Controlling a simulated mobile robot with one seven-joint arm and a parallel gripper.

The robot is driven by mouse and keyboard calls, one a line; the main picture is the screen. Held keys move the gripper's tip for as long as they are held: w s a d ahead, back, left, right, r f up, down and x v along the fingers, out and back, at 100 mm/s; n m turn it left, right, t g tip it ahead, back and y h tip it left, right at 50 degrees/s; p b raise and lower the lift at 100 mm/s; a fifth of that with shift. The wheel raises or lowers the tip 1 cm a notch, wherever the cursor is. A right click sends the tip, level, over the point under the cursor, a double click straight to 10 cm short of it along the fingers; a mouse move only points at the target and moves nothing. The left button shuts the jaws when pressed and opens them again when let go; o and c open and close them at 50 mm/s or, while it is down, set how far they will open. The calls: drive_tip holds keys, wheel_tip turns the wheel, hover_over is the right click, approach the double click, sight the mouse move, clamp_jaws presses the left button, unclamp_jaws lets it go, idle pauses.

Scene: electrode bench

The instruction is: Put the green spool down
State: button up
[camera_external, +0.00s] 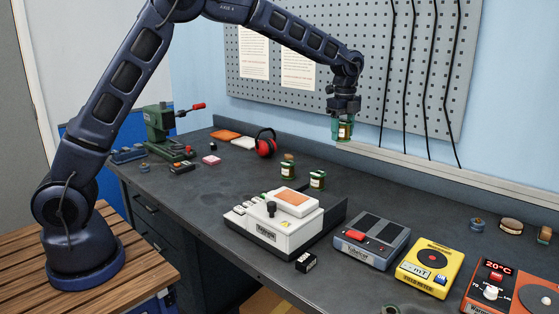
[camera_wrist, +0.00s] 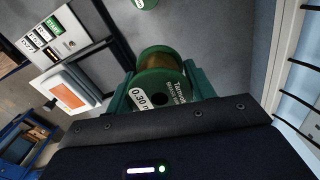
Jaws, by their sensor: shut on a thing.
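A green spool (camera_external: 344,132) with a brown winding and a white label is held in my gripper (camera_external: 342,128), high above the back of the dark bench (camera_external: 210,185). In the wrist view the spool (camera_wrist: 160,88) sits between the two green fingers of my gripper (camera_wrist: 163,90), and its label reads "0.30". The gripper is shut on it. Two similar green-ended spools, one farther back (camera_external: 288,170) and one nearer (camera_external: 317,180), stand on the bench below and to the left of the held one.
A white device (camera_external: 275,235) with an orange panel stands in front of the standing spools. A grey scale-like device (camera_external: 372,241), a yellow meter (camera_external: 430,262) and an orange heater (camera_external: 500,285) line the right. Red earmuffs (camera_external: 265,145) lie at the back. Bare bench shows right of the standing spools.

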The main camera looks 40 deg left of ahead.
hover_over(351, 201)
wheel_tip(351, 201, down, 20)
drive_tip(key=shift+f, duration=0.1)
idle(0.7)
drive_tip(key=shift+f, duration=0.15)
drive_tip(key=o, duration=1.4)
